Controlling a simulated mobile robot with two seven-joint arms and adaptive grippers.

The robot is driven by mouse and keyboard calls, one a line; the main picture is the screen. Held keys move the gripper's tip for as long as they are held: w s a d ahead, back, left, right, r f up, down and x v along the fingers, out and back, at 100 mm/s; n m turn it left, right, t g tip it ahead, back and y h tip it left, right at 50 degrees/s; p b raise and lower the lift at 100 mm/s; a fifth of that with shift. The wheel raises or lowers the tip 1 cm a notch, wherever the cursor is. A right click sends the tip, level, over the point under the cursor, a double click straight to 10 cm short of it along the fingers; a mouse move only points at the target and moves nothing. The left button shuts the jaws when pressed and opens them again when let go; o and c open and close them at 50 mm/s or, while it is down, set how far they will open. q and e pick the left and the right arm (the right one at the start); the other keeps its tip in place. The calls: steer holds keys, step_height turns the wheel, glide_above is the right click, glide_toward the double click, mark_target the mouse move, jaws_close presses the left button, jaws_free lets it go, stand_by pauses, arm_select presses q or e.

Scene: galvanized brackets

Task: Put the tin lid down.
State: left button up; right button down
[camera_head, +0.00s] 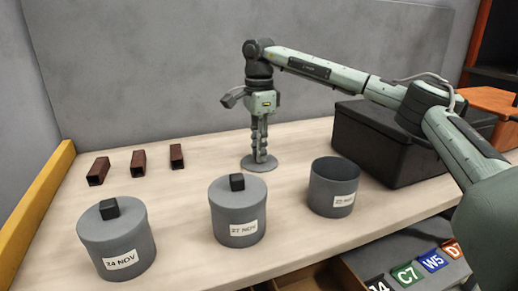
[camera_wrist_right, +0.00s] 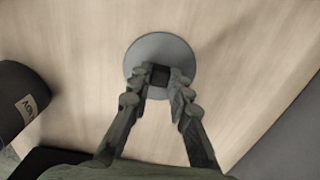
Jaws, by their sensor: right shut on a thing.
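The tin lid (camera_head: 246,164) is a flat grey disc with a dark square knob, at the middle of the table, behind the tins. My right gripper (camera_head: 260,156) points straight down and is shut on the lid's knob. In the right wrist view, the fingertips (camera_wrist_right: 161,78) sit on both sides of the dark knob, with the grey lid (camera_wrist_right: 150,47) level around it. The lid is at or very close to the table top; I cannot tell whether it touches. The open tin (camera_head: 332,194) stands to the right, without a lid. My left gripper is not in view.
Two lidded tins, one labelled 24 NOV (camera_head: 118,245) and another (camera_head: 237,216), stand at the front. Three brown hollow blocks (camera_head: 138,161) lie at the left. A black box (camera_head: 375,145) stands at the right. The table (camera_head: 190,190) is clear around the lid.

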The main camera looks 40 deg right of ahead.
steer(key=c, duration=1.4)
jaws_free()
steer(key=shift+f, duration=0.1)
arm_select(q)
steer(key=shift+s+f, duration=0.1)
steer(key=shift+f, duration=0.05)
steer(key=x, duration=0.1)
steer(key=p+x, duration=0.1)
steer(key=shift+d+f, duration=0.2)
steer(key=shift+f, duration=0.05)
arm_select(e)
step_height(320, 180, up, 12)
steer(key=shift+r, duration=0.15)
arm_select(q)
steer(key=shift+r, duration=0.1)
